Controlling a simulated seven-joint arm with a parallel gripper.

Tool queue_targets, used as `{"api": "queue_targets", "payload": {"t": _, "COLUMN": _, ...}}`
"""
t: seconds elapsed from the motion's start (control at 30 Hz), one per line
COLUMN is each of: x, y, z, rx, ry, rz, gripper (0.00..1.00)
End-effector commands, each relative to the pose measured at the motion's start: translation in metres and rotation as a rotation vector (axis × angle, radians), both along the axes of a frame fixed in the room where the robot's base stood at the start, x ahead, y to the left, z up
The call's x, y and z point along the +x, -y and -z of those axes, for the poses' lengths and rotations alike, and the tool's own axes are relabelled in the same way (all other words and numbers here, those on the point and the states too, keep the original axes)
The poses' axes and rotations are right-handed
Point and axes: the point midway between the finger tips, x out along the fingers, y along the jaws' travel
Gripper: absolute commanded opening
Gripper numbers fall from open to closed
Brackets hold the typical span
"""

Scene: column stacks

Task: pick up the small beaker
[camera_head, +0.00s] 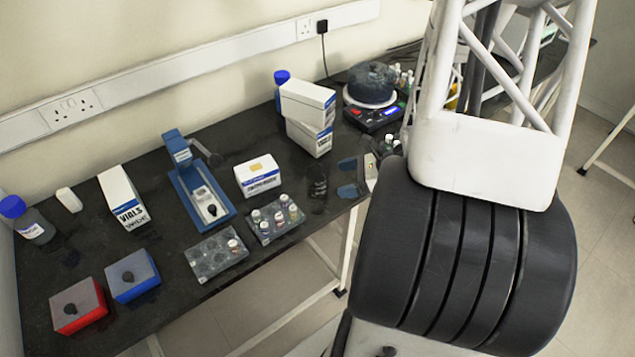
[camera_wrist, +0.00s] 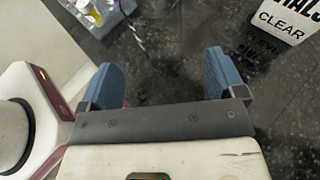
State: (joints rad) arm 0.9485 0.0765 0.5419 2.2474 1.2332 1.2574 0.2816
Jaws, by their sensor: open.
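A small, clear, dark-looking glassy shape (camera_head: 317,182) stands on the black bench, right of the white box; it looks like the small beaker, but its outline is faint. My gripper (camera_head: 347,177) is just to its right, near the bench's front edge, partly hidden behind my arm. In the wrist view, my gripper's (camera_wrist: 164,80) two blue fingers are wide apart with nothing clasped.
A vial rack (camera_head: 276,218) is left of my gripper and shows top left in the wrist view (camera_wrist: 95,15). A white box (camera_head: 258,175) and stacked boxes (camera_head: 308,137) stand nearby. A blue-based instrument (camera_head: 203,192) is farther left.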

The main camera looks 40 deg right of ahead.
Motion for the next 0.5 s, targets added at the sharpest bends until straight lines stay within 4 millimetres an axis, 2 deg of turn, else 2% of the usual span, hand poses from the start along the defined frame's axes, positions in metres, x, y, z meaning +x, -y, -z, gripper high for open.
{"api": "queue_targets", "payload": {"t": 0.5, "x": 0.015, "y": -0.018, "z": 0.009, "rx": 0.000, "ry": -0.001, "rz": -0.002, "gripper": 0.89}}
